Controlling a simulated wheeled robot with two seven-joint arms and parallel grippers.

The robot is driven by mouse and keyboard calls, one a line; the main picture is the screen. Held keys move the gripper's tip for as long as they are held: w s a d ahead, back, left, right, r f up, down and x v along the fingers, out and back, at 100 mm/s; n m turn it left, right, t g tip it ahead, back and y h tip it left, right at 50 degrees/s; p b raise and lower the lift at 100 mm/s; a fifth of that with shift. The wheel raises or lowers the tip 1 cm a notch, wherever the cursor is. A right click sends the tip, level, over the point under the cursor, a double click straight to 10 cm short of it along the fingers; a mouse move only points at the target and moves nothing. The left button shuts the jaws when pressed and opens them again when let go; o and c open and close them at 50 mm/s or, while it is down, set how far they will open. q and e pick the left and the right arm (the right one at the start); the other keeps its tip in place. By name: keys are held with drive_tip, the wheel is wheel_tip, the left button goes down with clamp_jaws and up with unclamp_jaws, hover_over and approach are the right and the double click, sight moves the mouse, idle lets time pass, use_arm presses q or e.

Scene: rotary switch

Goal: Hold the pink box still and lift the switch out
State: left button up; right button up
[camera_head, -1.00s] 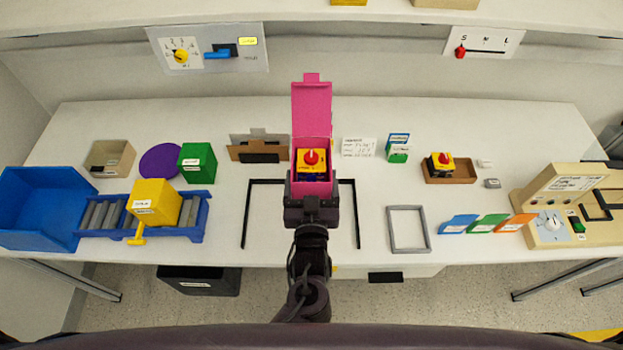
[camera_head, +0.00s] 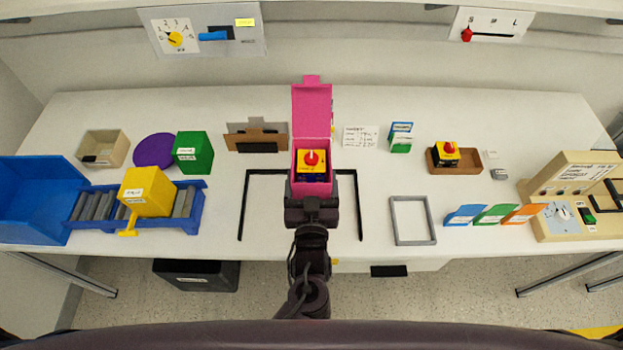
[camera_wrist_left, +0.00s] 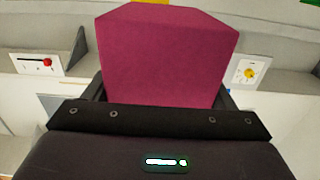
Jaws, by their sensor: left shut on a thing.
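The pink box (camera_head: 312,95) stands on the table at the middle, its lid raised at the back. The switch (camera_head: 312,162), yellow with a red knob and a dark base, sits inside the box. My left gripper (camera_head: 311,196) is at the front of the box, shut on it. In the left wrist view the pink box (camera_wrist_left: 165,55) fills the space between the dark fingers; the switch is hidden there. My right gripper does not show in either view.
A second yellow and red switch (camera_head: 445,151) sits in a brown tray (camera_head: 470,161) to the right. A grey frame (camera_head: 412,240) lies at the front right. A yellow box (camera_head: 147,190) rests on a roller conveyor (camera_head: 184,203) at left. A black outline (camera_head: 243,215) marks the table around my arm.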

use_arm(q)
drive_tip(key=shift+f+b, duration=5.3)
drive_tip(key=shift+f, duration=1.5)
drive_tip(key=shift+f, duration=0.15)
drive_tip(key=shift+w+r+p, duration=0.1)
drive_tip(key=shift+r+p, duration=0.25)
drive_tip(key=shift+p, duration=0.05)
drive_tip(key=shift+d, duration=0.1)
drive_tip(key=o, duration=1)
drive_tip(key=shift+f, duration=0.1)
